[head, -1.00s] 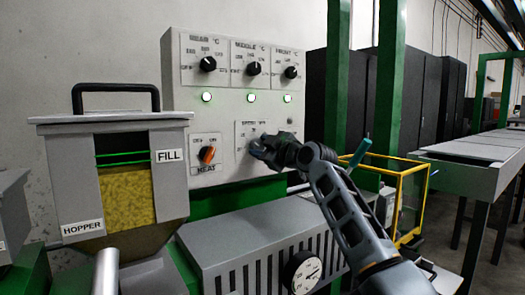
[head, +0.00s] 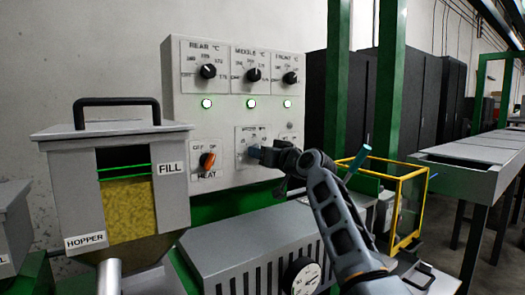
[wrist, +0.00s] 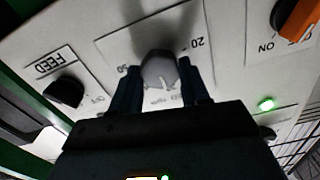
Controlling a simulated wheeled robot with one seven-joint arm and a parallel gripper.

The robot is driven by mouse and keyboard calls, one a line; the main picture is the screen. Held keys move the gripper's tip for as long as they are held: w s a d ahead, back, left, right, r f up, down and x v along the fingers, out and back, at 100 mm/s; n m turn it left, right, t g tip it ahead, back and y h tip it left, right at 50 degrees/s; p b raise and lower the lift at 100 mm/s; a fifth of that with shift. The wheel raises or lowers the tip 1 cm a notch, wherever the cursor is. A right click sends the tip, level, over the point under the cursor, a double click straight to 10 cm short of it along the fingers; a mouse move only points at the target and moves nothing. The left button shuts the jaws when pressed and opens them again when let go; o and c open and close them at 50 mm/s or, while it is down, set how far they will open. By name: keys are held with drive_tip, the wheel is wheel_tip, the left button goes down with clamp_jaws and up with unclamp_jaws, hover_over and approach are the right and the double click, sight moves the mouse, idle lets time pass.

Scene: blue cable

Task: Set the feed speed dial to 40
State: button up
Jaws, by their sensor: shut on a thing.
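A light pointer mark on the dial points toward the bottom of that view. A 20 shows to the right of the dial and what looks like a 50 to its left, both turned over.
An orange-handled heat switch (head: 207,160) is left of my gripper. Three black temperature dials, including the middle one (head: 254,74), sit above lit green lamps. The wrist view shows a dark knob (wrist: 65,92) by a FEED label (wrist: 54,62). A hopper (head: 52,180) stands at left.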

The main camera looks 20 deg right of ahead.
drive_tip(key=shift+f+m+p, duration=0.1)
drive_tip(key=shift+m+p, duration=2.15)
drive_tip(key=shift+m, duration=2.65)
drive_tip(key=o, duration=1.1)
drive_tip(key=shift+c, duration=0.2)
drive_tip(key=shift+s, duration=0.1)
drive_tip(key=v, duration=0.7)
drive_tip(key=shift+s, duration=0.25)
drive_tip(key=shift+d, duration=0.1)
